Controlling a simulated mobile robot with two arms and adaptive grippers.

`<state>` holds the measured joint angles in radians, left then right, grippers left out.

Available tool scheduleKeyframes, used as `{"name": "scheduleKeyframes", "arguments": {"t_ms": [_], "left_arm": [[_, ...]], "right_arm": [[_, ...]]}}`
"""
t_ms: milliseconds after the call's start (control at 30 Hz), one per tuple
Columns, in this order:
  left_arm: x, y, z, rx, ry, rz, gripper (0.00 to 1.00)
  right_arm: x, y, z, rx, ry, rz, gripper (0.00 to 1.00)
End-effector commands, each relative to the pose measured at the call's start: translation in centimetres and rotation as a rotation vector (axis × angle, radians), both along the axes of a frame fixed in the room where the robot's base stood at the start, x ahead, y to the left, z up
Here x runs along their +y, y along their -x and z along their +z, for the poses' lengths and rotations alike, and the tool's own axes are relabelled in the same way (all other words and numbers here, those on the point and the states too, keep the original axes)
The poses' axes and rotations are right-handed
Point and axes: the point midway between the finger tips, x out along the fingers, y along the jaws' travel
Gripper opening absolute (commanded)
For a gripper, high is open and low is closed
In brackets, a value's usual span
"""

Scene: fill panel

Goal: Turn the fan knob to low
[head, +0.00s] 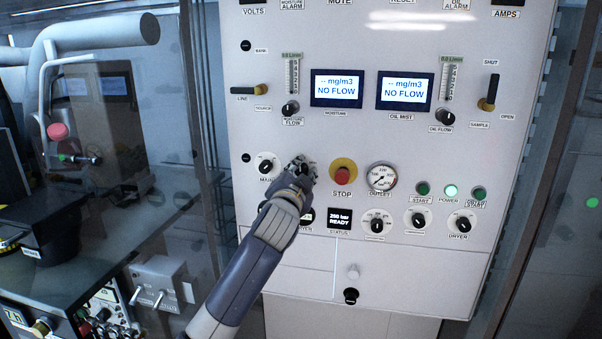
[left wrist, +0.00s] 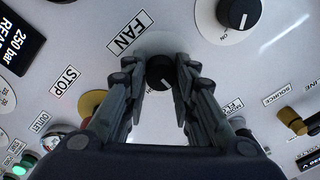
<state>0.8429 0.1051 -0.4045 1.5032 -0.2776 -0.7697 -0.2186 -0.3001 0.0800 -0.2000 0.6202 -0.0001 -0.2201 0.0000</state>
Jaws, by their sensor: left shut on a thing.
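The fan knob (left wrist: 160,72) is black and round with a white pointer line, on a pale round dial under the FAN label (left wrist: 130,33) in the left wrist view. My left gripper (left wrist: 161,80) has its two fingers on either side of the knob and is shut on it. Part of the dial lettering shows below the knob, but most is hidden by the fingers. In the head view my left gripper (head: 302,170) is against the panel, left of the red stop button, and hides the knob. My right gripper is not in view.
The red STOP button (head: 342,174) on its yellow ring is close to the right of my gripper. The main knob (head: 266,164) is to its left, and the status display (head: 340,217) is below. The outlet gauge (head: 382,178) is farther right.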

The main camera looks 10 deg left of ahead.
Motion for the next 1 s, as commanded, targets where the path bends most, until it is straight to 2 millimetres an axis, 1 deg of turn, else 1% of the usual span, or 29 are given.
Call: {"name": "scheduleKeyframes", "arguments": {"t_ms": [267,300,367,767,867,1000], "left_arm": [[0.0,0.0,-0.1,0.003,0.0,0.0,0.01],[0.0,0.0,-0.1,0.003,0.0,0.0,0.32],[0.0,0.0,-0.1,0.003,0.001,0.0,0.46],[0.0,0.2,-0.1,0.001,0.001,-0.001,0.46],[0.0,0.9,-0.1,0.0,0.001,0.0,0.46],[0.0,2.7,-0.2,0.001,0.001,-0.001,0.46]], "right_arm": [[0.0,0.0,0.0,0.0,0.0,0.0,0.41],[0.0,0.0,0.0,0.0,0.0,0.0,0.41],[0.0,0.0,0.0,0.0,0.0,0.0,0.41],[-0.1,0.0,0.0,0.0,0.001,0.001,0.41],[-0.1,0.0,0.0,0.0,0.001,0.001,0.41],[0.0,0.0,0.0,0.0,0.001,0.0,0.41]]}}
